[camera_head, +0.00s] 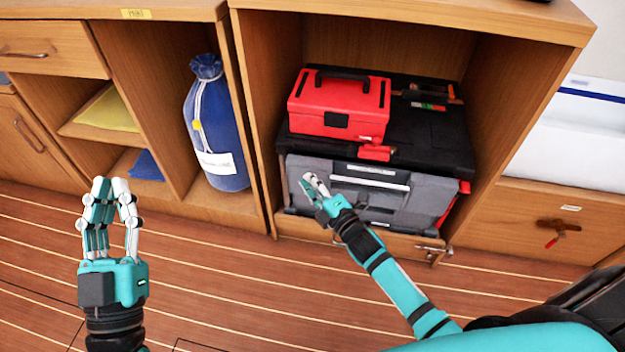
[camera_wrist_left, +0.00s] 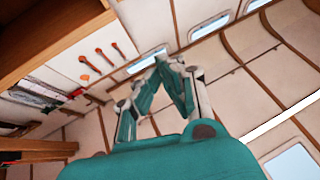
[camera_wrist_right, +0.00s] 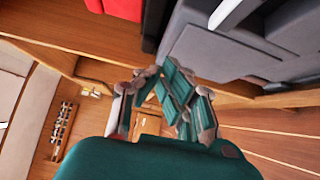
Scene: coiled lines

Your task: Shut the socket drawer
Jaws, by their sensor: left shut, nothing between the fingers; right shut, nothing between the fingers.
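A grey drawer front (camera_head: 423,201) with a pale handle bar (camera_head: 370,182) and a small label sits low in the open cabinet bay, under a black case top (camera_head: 430,145). I take it as the socket drawer; any gap behind its front is hard to tell. My right gripper (camera_head: 314,186) is shut and empty in front of the drawer's left part; contact cannot be told. The right wrist view shows the grey front (camera_wrist_right: 215,50) close beside the fingers. My left gripper (camera_head: 111,188) is shut and empty, raised over the floor, well left of the drawer.
A red toolbox (camera_head: 335,121) rests on the black case. The bay's wooden side walls stand close to the drawer. A blue bag (camera_head: 215,140) stands in the left bay. A wooden front with a red-tagged latch (camera_head: 557,230) is at right. The striped floor (camera_head: 230,285) is clear.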

